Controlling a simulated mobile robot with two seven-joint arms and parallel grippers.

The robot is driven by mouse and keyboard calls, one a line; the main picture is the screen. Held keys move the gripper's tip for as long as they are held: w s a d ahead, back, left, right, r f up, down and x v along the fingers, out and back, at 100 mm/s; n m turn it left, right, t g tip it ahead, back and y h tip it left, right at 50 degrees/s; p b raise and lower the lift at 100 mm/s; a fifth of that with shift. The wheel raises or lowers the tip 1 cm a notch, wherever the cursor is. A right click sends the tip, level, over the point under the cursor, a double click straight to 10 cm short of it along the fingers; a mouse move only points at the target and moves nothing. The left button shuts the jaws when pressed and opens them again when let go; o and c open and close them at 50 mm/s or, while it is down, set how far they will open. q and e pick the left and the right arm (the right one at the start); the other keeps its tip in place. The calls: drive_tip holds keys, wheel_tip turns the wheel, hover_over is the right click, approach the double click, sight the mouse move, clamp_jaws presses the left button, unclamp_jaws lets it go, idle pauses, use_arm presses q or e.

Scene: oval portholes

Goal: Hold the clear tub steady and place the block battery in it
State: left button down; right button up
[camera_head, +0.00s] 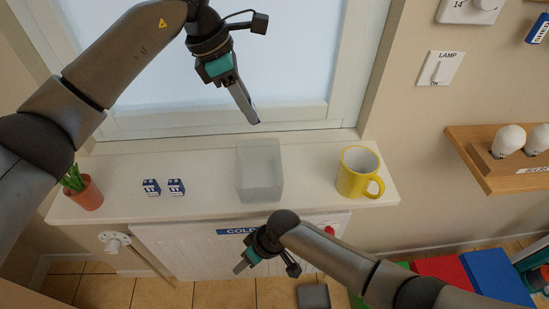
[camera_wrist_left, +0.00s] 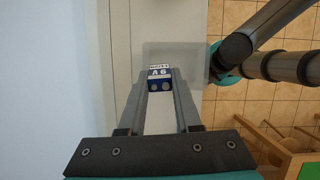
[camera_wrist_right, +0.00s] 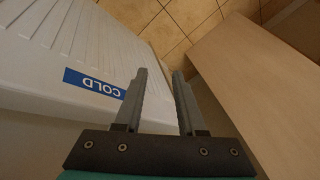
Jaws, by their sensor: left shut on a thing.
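The clear tub (camera_head: 259,172) stands on the white sill; its pale, see-through wall also shows in the left wrist view (camera_wrist_left: 190,55). My left gripper (camera_head: 254,118) is above and just behind the tub, pointing down. It is shut on the block battery (camera_wrist_left: 160,80), a small blue and white block with printed letters and two dark round spots, held between the fingertips. The battery is hard to make out in the head view. My right gripper (camera_head: 241,268) is low in front of the sill, apart from the tub. Its fingers (camera_wrist_right: 160,80) are spread and empty.
Two small blue and white blocks (camera_head: 151,187) (camera_head: 176,187) sit on the sill left of the tub. A potted plant (camera_head: 85,195) stands farther left. A yellow mug (camera_head: 356,174) stands to the right. A ribbed white panel labelled COLD (camera_head: 180,250) is below the sill.

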drive_tip(key=s+a+r+n+g+h, duration=0.15)
drive_tip(key=a+r+n, duration=0.3)
drive_tip(key=r, duration=0.55)
wheel_tip(320, 180, up, 21)
drive_tip(key=n+t+h, duration=0.2)
drive_tip(key=n+h, duration=0.2)
drive_tip(key=n, duration=0.1)
hover_over(274, 202)
drive_tip(key=s, duration=0.1)
drive_tip(key=f, duration=0.8)
drive_tip(key=w+f, duration=0.1)
drive_tip(key=f, duration=0.3)
drive_tip(key=shift+c, duration=0.3)
clamp_jaws()
